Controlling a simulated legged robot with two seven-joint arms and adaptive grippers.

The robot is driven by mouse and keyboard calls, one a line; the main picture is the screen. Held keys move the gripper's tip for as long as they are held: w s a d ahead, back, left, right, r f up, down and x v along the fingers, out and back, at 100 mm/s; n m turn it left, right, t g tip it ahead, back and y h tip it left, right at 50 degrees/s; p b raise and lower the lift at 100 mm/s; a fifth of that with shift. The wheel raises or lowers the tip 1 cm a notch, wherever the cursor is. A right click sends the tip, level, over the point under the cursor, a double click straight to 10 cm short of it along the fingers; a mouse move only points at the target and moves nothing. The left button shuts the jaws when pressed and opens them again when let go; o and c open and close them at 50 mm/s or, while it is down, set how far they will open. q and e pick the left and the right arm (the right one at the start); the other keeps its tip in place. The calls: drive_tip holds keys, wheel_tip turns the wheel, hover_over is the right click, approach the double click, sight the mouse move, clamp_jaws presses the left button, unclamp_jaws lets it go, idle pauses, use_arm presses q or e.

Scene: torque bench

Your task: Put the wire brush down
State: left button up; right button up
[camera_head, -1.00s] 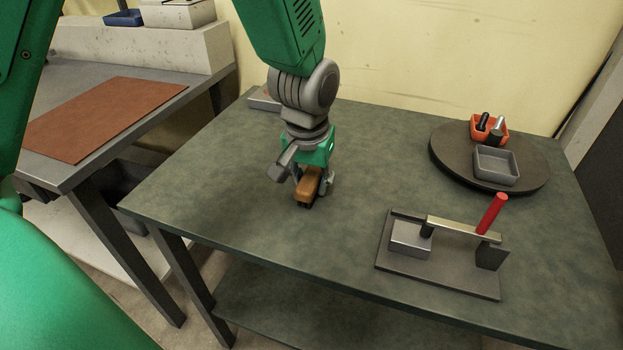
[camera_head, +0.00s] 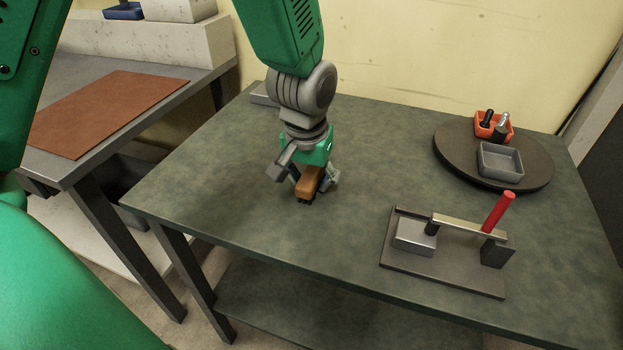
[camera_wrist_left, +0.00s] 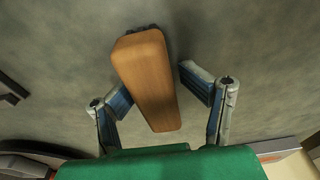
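The wire brush (camera_head: 309,184) has a brown wooden block with a little dark material showing at its lower end. It appears to stand on the green-grey bench top (camera_head: 230,190), left of the middle. My left gripper (camera_head: 313,178) is over it, pointing down, with a finger on each side. In the left wrist view the brush (camera_wrist_left: 150,80) lies between the spread fingers (camera_wrist_left: 158,92), with a gap on both sides. The underside of the brush is mostly hidden. My right gripper is not in view.
A fixture with a red handle (camera_head: 498,211) stands front right. A dark round turntable (camera_head: 452,158) at the back right carries an orange bin (camera_head: 481,131) and a grey bin (camera_head: 500,174). A side table with a brown mat (camera_head: 100,110) is at left. The bench middle is clear.

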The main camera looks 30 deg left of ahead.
sight(306, 176)
use_arm(q)
drive_tip(key=shift+s+f, duration=0.1)
drive_tip(key=shift+s, duration=0.05)
drive_tip(key=shift+b, duration=0.3)
drive_tip(key=shift+r+b, duration=0.2)
drive_tip(key=shift+b, duration=0.25)
wheel_tip(306, 176, up, 14)
drive_tip(key=s+p, duration=0.1)
drive_tip(key=p, duration=0.4)
drive_tip(key=shift+s+d+r, duration=0.2)
drive_tip(key=shift+s, duration=0.1)
